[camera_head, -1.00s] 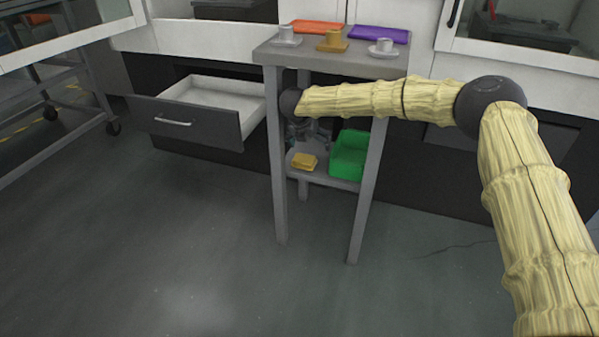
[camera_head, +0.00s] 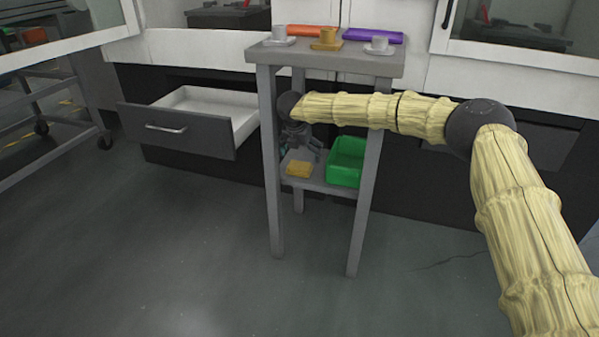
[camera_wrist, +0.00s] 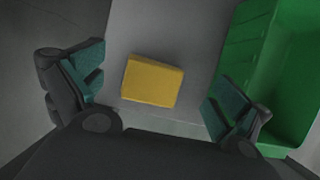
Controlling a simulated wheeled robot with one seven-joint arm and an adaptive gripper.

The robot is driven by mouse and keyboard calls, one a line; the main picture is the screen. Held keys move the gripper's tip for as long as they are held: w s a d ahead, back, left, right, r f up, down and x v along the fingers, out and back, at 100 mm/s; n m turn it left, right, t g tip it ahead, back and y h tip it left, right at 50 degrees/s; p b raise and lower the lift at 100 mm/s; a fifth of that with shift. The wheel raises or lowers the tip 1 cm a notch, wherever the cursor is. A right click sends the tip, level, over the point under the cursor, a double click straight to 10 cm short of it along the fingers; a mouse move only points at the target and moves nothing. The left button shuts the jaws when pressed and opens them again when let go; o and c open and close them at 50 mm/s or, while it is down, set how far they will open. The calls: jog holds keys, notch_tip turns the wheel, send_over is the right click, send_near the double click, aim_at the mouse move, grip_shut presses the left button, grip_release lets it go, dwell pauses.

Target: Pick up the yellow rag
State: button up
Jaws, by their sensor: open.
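The yellow rag (camera_head: 299,169) lies on the lower shelf (camera_head: 318,184) of a grey stand, left of a green bin. It looks like a small folded block. In the wrist view the yellow rag (camera_wrist: 152,82) shows between my open fingers, slightly tilted and not touched by them. My gripper (camera_wrist: 155,95) is open and empty, with one finger on each side of the rag in that view. In the head view my gripper (camera_head: 300,143) is inside the stand, above the shelf and partly hidden by shadow and the stand's leg.
The green bin (camera_head: 346,160) stands close on the right; my right finger overlaps its edge in the wrist view. The stand's top (camera_head: 330,62) is above my arm and holds cups, an orange item and a purple item. An open drawer (camera_head: 190,125) is at the left.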

aim_at(302, 161)
jog(key=shift+b+x, duration=1)
jog(key=shift+x, duration=1)
jog(key=shift+a+r, duration=0.1)
jog(key=shift+c, duration=0.2)
jog(key=c, duration=1)
jog(key=shift+c, duration=0.2)
notch_tip(302, 161, up, 4)
jog(key=p, duration=0.3)
jog(key=s+a+p, duration=0.1)
jog(key=s+p, duration=0.4)
jog(key=s, duration=1.1)
jog(key=shift+r, duration=0.45)
jog(key=shift+a, duration=0.2)
